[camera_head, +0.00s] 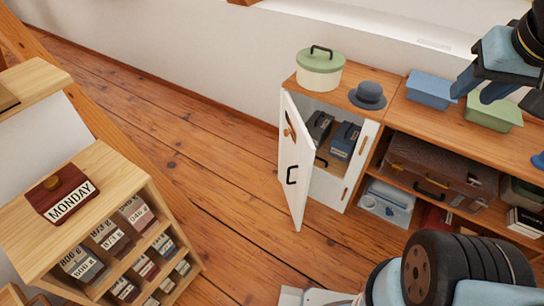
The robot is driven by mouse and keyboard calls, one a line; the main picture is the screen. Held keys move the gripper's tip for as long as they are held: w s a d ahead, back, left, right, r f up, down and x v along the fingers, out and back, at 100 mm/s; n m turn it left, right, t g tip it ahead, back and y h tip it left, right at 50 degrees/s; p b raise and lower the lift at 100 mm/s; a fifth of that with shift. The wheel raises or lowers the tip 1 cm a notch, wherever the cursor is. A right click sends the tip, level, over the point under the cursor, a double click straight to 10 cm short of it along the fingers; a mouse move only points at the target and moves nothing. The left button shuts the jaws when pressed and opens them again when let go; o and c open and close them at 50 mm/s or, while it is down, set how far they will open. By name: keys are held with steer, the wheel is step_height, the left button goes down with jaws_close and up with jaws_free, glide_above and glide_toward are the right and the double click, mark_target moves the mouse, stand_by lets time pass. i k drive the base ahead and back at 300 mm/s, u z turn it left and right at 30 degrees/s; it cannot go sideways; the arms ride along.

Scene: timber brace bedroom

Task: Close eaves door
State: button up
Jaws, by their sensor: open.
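The eaves door (295,169) is a narrow white panel with a black handle and a small wooden catch. It stands wide open, swung out from the left side of a low cabinet (329,188). Dark boxes (342,140) show inside the open compartment. My gripper (478,91) is at the upper right, above the cabinet top and well to the right of the door. Its dark fingers point down and to the left, apart and holding nothing that I can see. It touches neither the door nor its handle.
A green-lidded pot (319,72), a grey hat (367,96), a blue box (431,90) and a green box (494,113) stand on top. A brown suitcase (440,172) fills the right shelf. A wooden drawer unit (110,170) stands at left. The floor (200,130) between is clear.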

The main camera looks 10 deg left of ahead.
mark_target(297, 161)
steer(key=z, duration=0.6)
steer(key=k, duration=0.7)
steer(key=u, duration=1.1)
steer(key=i, duration=0.95)
